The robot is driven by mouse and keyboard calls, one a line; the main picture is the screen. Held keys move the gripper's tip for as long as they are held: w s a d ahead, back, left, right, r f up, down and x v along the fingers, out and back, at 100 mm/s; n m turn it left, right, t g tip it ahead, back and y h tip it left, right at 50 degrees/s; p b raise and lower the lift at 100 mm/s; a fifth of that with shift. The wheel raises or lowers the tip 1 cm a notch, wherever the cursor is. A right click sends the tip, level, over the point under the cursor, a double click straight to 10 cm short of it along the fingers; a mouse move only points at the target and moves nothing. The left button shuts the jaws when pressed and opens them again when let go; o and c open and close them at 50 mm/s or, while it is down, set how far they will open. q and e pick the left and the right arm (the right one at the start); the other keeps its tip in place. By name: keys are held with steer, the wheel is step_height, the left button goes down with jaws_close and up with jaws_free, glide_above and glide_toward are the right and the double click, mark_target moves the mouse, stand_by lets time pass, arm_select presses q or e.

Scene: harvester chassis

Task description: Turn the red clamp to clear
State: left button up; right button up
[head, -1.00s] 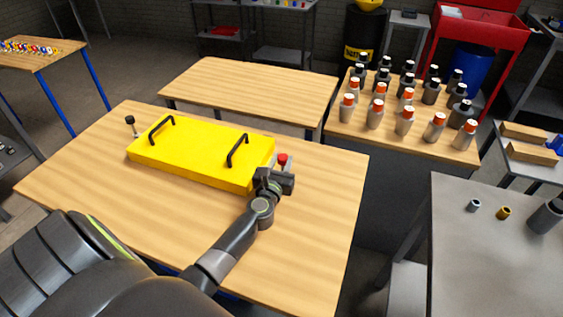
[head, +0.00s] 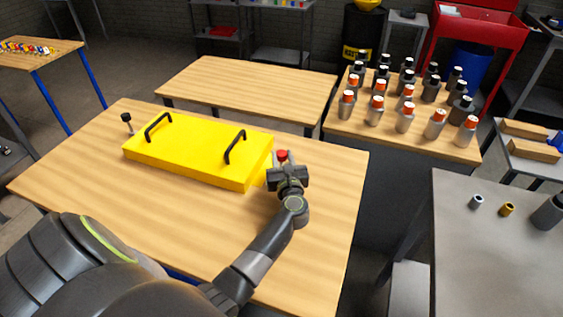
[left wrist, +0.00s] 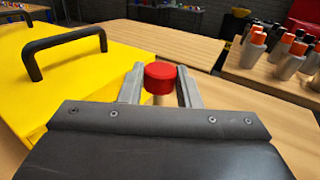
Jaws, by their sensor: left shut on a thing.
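The red clamp (head: 282,155) stands at the right end of the yellow cover (head: 200,153) on the wooden table. Its round red knob (left wrist: 160,75) shows between the fingers in the left wrist view. My left gripper (head: 284,166) is shut on the red clamp, with one finger on each side of it. In the head view my gripper hides the lower part of the clamp. A black-knobbed clamp (head: 127,121) stands at the cover's left end. My right gripper is not in view.
The cover has two black handles (head: 235,147). The wooden table (head: 180,230) is bare in front of the cover. An empty table (head: 245,88) stands behind. Several bottles (head: 405,118) stand on a table at the back right.

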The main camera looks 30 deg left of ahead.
arm_select(q)
steer(key=shift+d+n+g+y+b, duration=0.1)
steer(key=shift+n+g+y+b, duration=0.3)
steer(key=shift+n+g+y, duration=0.15)
steer(key=o, duration=1)
steer(key=shift+c, duration=0.2)
